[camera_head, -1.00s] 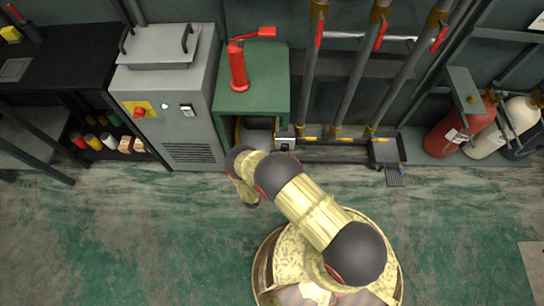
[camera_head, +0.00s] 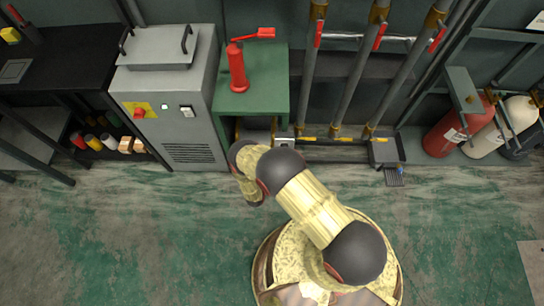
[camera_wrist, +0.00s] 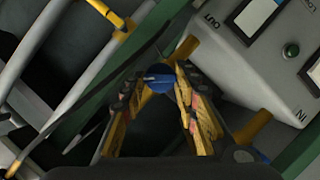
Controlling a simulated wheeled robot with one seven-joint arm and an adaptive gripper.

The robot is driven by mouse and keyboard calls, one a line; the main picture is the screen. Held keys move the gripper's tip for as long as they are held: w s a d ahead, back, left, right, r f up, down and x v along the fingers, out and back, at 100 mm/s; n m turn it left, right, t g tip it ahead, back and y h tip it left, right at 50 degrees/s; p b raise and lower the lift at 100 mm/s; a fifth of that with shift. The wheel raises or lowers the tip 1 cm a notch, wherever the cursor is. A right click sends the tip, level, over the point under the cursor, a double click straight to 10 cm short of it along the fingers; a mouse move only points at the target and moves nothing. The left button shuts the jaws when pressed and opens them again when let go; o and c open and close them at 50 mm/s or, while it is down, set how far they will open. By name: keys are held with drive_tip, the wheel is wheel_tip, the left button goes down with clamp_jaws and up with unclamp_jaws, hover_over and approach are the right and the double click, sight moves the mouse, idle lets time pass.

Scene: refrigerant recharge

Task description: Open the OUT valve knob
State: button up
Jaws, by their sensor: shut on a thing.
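The blue OUT valve knob (camera_wrist: 157,77) shows in the upper middle of the wrist view, with a lighter bar across its face. It sits at the end of a yellow pipe, near the OUT lettering on a grey unit (camera_wrist: 262,45). My gripper (camera_wrist: 157,90) has its yellow and black fingers on both sides of the knob, shut on it. How far the knob is turned cannot be told. In the head view my arm hides the gripper and the knob, low by the green stand (camera_head: 252,103).
Grey and green bars and yellow pipes run close around my gripper. A grey cabinet (camera_head: 168,105) stands left of the green stand. Pipes with red handles (camera_head: 380,36) stand to its right, and a red cylinder (camera_head: 462,128) farther right. The green floor in front is clear.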

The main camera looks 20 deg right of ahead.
drive_tip(key=o, duration=1.1)
drive_tip(key=shift+f, duration=0.1)
